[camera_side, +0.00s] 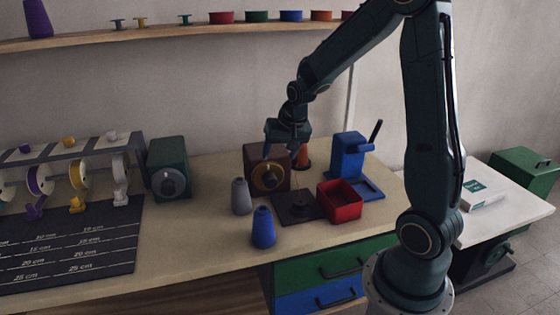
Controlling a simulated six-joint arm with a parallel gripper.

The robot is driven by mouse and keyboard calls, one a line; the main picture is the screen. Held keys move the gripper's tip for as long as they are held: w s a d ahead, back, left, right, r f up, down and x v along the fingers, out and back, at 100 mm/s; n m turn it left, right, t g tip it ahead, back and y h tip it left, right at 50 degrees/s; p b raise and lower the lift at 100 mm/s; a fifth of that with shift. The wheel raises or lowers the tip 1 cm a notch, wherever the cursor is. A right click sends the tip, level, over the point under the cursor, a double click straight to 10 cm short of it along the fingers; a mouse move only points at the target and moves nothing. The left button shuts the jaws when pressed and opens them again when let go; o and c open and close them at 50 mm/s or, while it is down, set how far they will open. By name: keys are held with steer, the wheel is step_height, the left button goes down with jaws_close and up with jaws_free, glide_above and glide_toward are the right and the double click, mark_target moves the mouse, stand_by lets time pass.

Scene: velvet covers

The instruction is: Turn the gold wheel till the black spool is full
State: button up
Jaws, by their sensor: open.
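The gold wheel (268,177) is a round disc on the front of a brown box (284,178) at the middle of the workbench. My gripper (282,153) is open and points down at the top of this box, just above and behind the wheel as seen here. I cannot tell whether it touches the box. A small black piece (301,208) stands on a dark plate right of the wheel; it may be the black spool. It is too dark and small to tell how much thread it carries.
Grey (241,196) and blue (263,228) cones stand in front of the box. A red bin (340,201) and a blue stand with a lever (348,157) are to the right. An orange cone (302,158) stands behind. A green box with a dial (168,168) is left.

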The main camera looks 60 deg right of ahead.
mark_target(272, 176)
steer(key=shift+x, duration=6.15)
steer(key=c, duration=1)
